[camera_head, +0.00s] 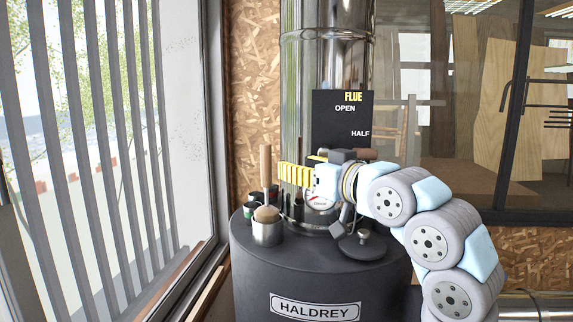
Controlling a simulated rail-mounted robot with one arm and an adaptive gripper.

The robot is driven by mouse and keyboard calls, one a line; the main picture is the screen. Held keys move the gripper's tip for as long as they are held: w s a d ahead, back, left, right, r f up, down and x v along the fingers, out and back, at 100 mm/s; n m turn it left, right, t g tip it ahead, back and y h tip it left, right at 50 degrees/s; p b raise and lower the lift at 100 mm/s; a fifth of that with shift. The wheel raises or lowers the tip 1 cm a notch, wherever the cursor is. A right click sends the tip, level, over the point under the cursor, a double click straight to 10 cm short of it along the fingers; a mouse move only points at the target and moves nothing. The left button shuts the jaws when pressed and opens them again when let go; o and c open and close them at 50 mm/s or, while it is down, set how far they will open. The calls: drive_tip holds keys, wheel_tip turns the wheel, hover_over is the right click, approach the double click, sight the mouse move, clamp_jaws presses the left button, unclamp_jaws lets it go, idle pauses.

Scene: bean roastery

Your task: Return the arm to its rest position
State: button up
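My arm, with its grey and light blue joints, reaches in from the lower right to the steel flue pipe (330,65) above the black roaster drum (258,268). My gripper (322,168) is at the arm's far end, close in front of the pipe, below the black FLUE sign (342,108). A yellow ribbed piece (296,176) shows just left of it; whether it belongs to the gripper is unclear. The fingertips are not clearly visible, so I cannot tell whether they are open or hold anything. A brownish handle-like bar (364,155) shows just behind the wrist.
On the drum top stand a metal cup (268,233) with a wooden-handled tool (266,180), a dial gauge (318,198) and a dark knobbed lid (362,246) under my arm. A slatted window (100,120) borders the left. A glazed partition (480,110) stands behind on the right.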

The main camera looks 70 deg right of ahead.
drive_tip(key=shift+s+a, duration=0.2)
drive_tip(key=shift+s, duration=0.2)
idle(0.8)
